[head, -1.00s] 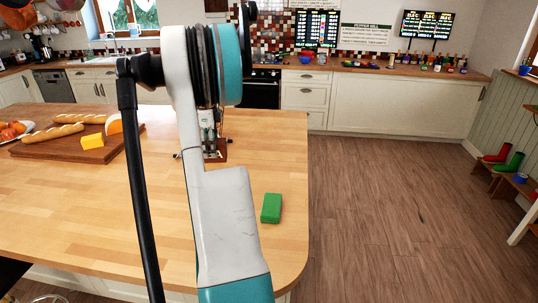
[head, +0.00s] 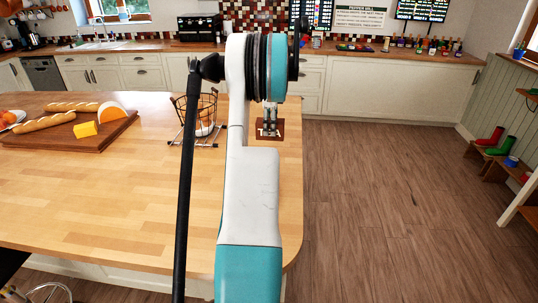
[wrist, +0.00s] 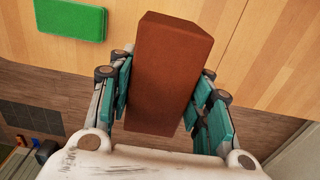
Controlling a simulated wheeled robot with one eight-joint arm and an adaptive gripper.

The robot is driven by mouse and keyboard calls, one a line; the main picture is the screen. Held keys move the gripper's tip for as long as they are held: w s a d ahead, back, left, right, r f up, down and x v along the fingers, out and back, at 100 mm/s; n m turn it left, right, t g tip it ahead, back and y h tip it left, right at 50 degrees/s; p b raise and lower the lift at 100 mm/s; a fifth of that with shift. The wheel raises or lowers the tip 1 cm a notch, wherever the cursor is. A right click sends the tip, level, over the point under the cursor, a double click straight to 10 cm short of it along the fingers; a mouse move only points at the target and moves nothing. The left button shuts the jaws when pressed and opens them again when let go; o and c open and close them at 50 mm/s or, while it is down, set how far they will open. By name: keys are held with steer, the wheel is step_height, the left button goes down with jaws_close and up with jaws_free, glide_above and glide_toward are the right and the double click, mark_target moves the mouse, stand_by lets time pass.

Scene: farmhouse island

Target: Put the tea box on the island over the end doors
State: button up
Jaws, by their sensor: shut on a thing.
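The tea box is a reddish-brown block (head: 279,128) with pale letters on its face, partly covered by my gripper in the head view. My gripper (head: 270,121) is shut on it, near the right edge of the island (head: 90,200). In the wrist view the tea box (wrist: 165,70) sits between the two fingers of my gripper (wrist: 163,100), tilted in the picture. I cannot tell whether it touches the worktop. The end doors are not clearly in view.
A green block (wrist: 70,19) lies on the worktop; my arm hides it in the head view. A wire basket (head: 195,120) stands left of my gripper. A board (head: 105,132) with bread and cheese lies further left. Open floor (head: 390,210) lies to the right.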

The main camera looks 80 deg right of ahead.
step_height(320, 180, down, 14)
steer(key=shift+f+b, duration=0.15)
steer(key=shift+b, duration=1.1)
steer(key=shift+f, duration=0.1)
steer(key=o, duration=1.1)
step_height(320, 180, up, 12)
steer(key=p, duration=0.2)
steer(key=shift+p, duration=0.3)
